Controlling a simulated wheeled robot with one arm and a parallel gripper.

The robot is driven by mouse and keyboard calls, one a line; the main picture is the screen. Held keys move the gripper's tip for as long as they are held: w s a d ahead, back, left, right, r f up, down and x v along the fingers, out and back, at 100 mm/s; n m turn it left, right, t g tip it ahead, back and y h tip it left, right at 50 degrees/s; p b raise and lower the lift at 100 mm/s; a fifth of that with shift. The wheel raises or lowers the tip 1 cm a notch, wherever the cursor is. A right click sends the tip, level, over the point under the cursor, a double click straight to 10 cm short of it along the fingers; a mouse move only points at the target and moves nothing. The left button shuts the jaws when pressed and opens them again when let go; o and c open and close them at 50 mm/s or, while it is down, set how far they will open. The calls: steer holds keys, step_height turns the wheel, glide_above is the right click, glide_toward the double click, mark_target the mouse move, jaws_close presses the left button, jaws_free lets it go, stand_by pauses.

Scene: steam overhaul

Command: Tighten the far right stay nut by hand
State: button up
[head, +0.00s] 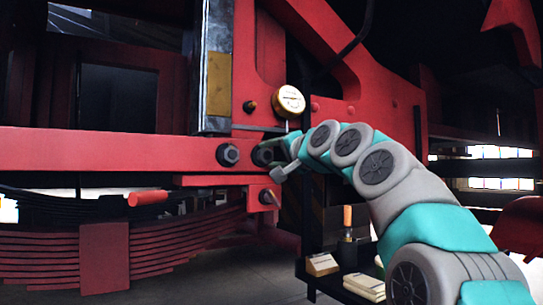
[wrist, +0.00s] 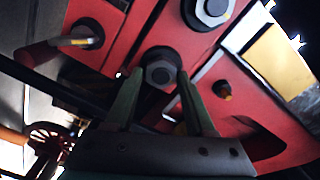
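The far right stay nut (head: 263,155) is a dark hex nut on the red frame, partly covered by my gripper in the head view. In the wrist view this nut (wrist: 160,72) sits ahead of my gripper (wrist: 160,80), between the two green fingertips. The fingers are apart with a narrow gap showing on each side of the nut, so my gripper looks open around or just in front of it. Contact cannot be told. A second hex nut (head: 228,154) is to its left in the head view and at the top of the wrist view (wrist: 208,10).
A round gauge (head: 289,101) stands just above the nut. A small dark bolt (head: 249,106) is left of it. A grey pin (head: 270,196) is below. A leaf spring (head: 60,262) is at lower left. A shelf (head: 331,284) holds boxes and an orange-handled tool (head: 347,222).

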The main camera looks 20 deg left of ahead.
steer(key=shift+o, duration=1.4)
steer(key=b+v, duration=0.1)
steer(key=v, duration=0.6)
steer(key=shift+s+d+b, duration=0.25)
steer(key=shift+s+b, duration=0.05)
steer(key=shift+b, duration=0.1)
steer(key=s+d+f+n+g+h, duration=0.1)
steer(key=s+d+f+g+h, duration=0.25)
steer(key=f, duration=0.85)
steer(key=s+d+f+g+h, duration=0.15)
steer(key=s+d+f, duration=0.35)
steer(key=f, duration=0.7)
steer(key=s+d+f+n+g+h, duration=0.15)
steer(key=d+f+h, duration=0.35)
steer(key=f, duration=0.7)
steer(key=s+d+f+g+h, duration=0.1)
steer(key=s+d+f+g, duration=0.1)
steer(key=s+d+f, duration=0.4)
steer(key=s+d+f+g+h, duration=0.1)
steer(key=s+d+f+g, duration=0.1)
steer(key=s+d+f, duration=0.4)
steer(key=s+d+f+g+h, duration=0.1)
steer(key=s+d+f+g, duration=0.2)
steer(key=s+d+f, duration=0.3)
steer(key=s+f, duration=0.4)
steer(key=s, duration=0.6)
steer(key=shift+s+d+f+h, duration=0.25)
steer(key=shift+s+d+h, duration=0.15)
